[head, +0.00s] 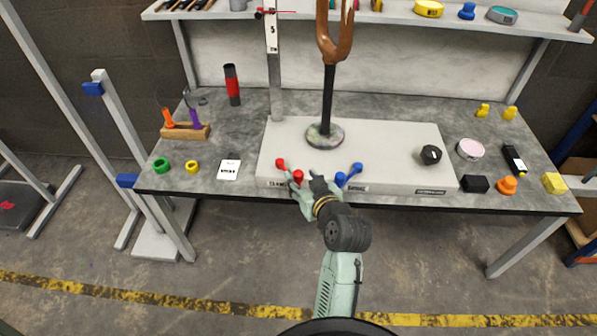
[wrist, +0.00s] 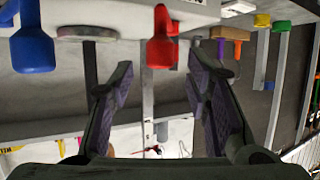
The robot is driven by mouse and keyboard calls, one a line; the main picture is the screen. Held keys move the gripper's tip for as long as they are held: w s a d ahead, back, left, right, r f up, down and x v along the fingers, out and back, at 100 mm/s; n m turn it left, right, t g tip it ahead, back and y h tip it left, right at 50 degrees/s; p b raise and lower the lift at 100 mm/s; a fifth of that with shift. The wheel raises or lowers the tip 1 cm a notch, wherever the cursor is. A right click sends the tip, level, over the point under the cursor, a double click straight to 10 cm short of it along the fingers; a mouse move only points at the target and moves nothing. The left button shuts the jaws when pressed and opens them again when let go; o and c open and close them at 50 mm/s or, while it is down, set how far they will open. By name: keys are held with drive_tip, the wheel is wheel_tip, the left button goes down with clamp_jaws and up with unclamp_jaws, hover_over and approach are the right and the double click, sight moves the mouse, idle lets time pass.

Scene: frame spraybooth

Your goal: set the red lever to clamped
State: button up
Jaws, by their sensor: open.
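The red lever (head: 298,176) is on the front left of the pale fixture base (head: 400,150), slanting from its upper-left end down to the right, toward the front edge. In the wrist view the red lever (wrist: 161,50) appears just beyond the open fingertips, between them in the picture. My gripper (head: 307,186) is open and empty at the base's front edge, close beside the red lever; it also shows in the wrist view (wrist: 155,85). I cannot tell whether it touches the lever. A label on the front face below the lever is partly hidden and too small to read surely.
A blue lever (head: 348,174) sits just right of my gripper; it also shows in the wrist view (wrist: 32,48). A black knob (head: 431,155) is farther right. A post holds a brown fork (head: 335,40) behind. Floor in front of the bench is clear.

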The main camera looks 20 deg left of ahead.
sight(299, 175)
drive_tip(key=shift+x, duration=1.9)
drive_tip(key=shift+c, duration=0.5)
clamp_jaws()
